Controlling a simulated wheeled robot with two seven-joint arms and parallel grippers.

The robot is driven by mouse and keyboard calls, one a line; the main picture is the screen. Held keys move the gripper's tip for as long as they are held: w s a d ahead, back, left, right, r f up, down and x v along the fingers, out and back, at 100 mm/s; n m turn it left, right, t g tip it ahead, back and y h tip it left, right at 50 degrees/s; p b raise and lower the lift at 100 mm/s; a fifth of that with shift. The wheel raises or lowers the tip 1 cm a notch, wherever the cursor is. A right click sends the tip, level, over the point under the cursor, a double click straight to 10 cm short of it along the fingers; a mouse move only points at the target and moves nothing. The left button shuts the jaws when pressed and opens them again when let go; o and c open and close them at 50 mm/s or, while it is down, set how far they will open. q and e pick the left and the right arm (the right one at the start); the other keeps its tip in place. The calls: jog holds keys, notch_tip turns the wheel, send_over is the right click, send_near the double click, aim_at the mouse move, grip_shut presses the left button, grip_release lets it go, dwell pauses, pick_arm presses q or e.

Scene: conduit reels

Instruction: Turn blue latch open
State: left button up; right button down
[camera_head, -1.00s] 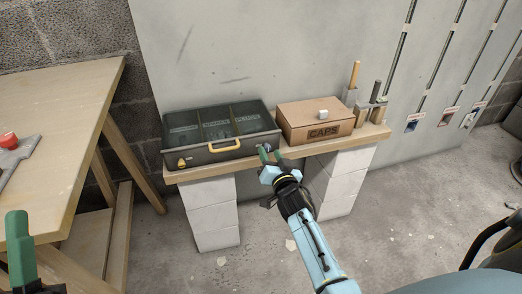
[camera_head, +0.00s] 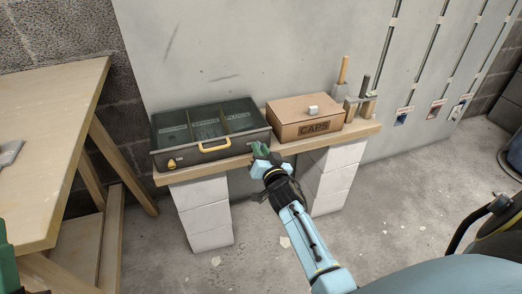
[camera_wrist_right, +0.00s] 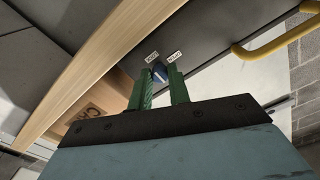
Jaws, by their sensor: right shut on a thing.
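A dark case (camera_head: 163,158) with a clear, divided lid lies on a plank shelf. Its front has a yellow handle (camera_head: 214,146) and a yellow latch (camera_head: 171,163) at the left. The blue latch (camera_wrist_right: 159,72) shows in the right wrist view on the case's dark front, under two small white labels. My right gripper (camera_head: 261,151) is at the right end of that front. In the wrist view its green fingers (camera_wrist_right: 160,86) are shut on the blue latch. The head view hides the latch behind the gripper. Only a green part of my left gripper (camera_head: 8,265) shows at the lower left edge.
A cardboard box marked CAPS (camera_head: 309,117) stands right of the case, with a small pale block on top. Holders with upright handles (camera_head: 352,100) stand at the shelf's right end. White block piers (camera_head: 203,215) carry the shelf. A wooden table (camera_head: 45,160) is at left.

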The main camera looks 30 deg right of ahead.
pick_arm(q)
jog(key=shift+w, duration=0.1)
pick_arm(e)
jog(key=shift+n, duration=0.3)
pick_arm(q)
jog(key=shift+w+d+f+g+y+p, duration=0.15)
jog(key=shift+w+f+g+y+p, duration=0.15)
jog(key=shift+w+f+g+p, duration=0.45)
pick_arm(e)
jog(key=n, duration=1.7)
jog(key=shift+d, duration=0.1)
pick_arm(q)
jog(key=shift+s+r, duration=0.2)
jog(key=shift+r, duration=0.15)
pick_arm(e)
jog(key=shift+n, duration=0.3)
jog(key=c, duration=1.3)
grip_release()
pick_arm(q)
jog(key=shift+f, duration=0.1)
